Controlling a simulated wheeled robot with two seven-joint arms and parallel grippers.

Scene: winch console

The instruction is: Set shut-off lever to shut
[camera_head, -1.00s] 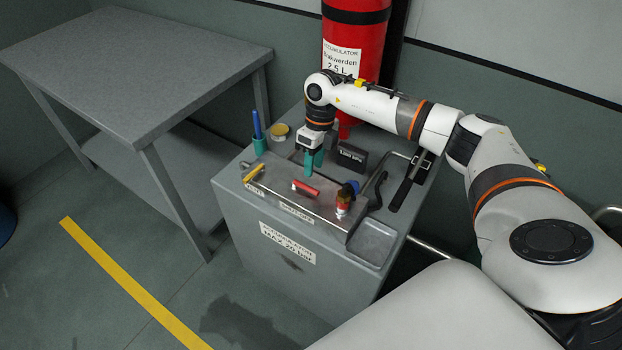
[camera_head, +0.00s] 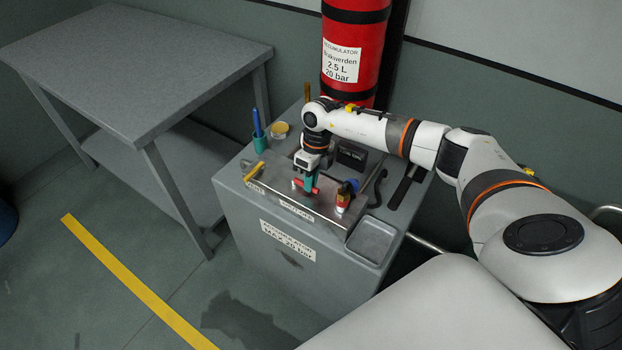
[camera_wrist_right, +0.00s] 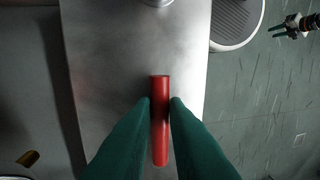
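The red shut-off lever (camera_head: 299,182) lies on the sloped metal panel of the grey console, above a label that seems to read SHUT-OFF. It runs roughly along the panel's long side. My right gripper (camera_head: 311,190) is down at the lever. In the right wrist view the lever (camera_wrist_right: 160,120) runs between the two green fingers (camera_wrist_right: 160,100), which sit close against both its sides; the gripper looks shut on it. My left gripper (camera_wrist_right: 274,32) shows small at the top right of that view, its fingers apart and empty, away from the console.
A yellow lever (camera_head: 254,171) is left on the panel, and a red and yellow fitting with a blue knob (camera_head: 344,195) is right. A pen cup (camera_head: 260,144), yellow-lidded tin (camera_head: 280,130) and black box (camera_head: 351,155) stand behind. A red accumulator (camera_head: 354,50) rises behind the console.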

